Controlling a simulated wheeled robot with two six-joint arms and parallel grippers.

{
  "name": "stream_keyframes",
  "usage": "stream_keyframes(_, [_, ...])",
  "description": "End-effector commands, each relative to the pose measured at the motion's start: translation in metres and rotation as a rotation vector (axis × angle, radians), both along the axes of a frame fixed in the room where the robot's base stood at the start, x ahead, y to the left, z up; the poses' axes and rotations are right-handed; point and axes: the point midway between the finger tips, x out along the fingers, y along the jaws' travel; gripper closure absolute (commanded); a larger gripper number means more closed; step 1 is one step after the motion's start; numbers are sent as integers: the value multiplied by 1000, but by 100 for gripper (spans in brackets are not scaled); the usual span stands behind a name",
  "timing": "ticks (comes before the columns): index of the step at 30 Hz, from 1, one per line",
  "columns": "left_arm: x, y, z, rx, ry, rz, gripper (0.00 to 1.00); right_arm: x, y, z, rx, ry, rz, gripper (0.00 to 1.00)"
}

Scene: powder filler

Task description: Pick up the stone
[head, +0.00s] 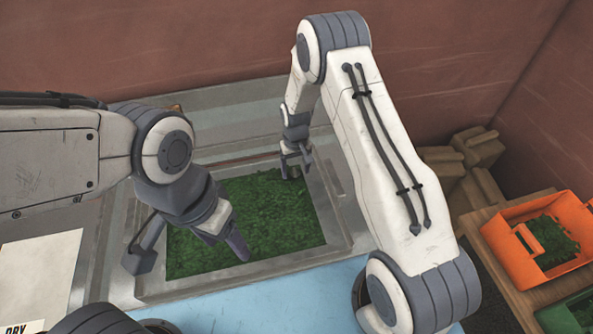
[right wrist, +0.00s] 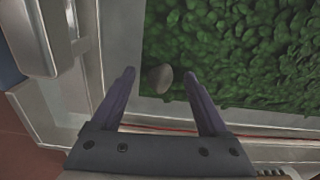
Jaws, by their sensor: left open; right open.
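A small rounded grey-brown stone (right wrist: 160,80) shows in the right wrist view, at the edge of the green leafy material (right wrist: 235,50). My right gripper (right wrist: 158,75) is open, and in that view the stone appears between its two fingertips, apart from both. I cannot tell the height of the fingers over it. In the head view my right gripper (head: 296,166) is at the far edge of the green bed (head: 285,220), and I cannot make out the stone there. My left gripper (head: 190,254) is open and empty over the near left part of the bed.
The green bed lies in a grey metal tray (head: 337,244) with raised rims. An orange crate (head: 505,255) with green material stands on a wooden surface at right. Brown sacks (head: 478,150) are in the back right corner. A paper sheet (head: 35,275) lies at left.

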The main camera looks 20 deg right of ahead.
Motion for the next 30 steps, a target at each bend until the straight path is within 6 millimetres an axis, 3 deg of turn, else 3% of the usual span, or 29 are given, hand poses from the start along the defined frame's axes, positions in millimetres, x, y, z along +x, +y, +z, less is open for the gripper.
stream_keyframes(3, [0,0,-1,0,0,0,35,0,0,0,0,0,0,27])
stream_keyframes(9, [0,0,0,0,0,0,35,0,0,0,0,0,0,100])
stream_keyframes(23, [0,0,-6,0,0,1,35,1,0,7,0,-3,0,100])
stream_keyframes(30, [0,0,-29,0,0,4,35,0,-1,42,0,-8,0,100])
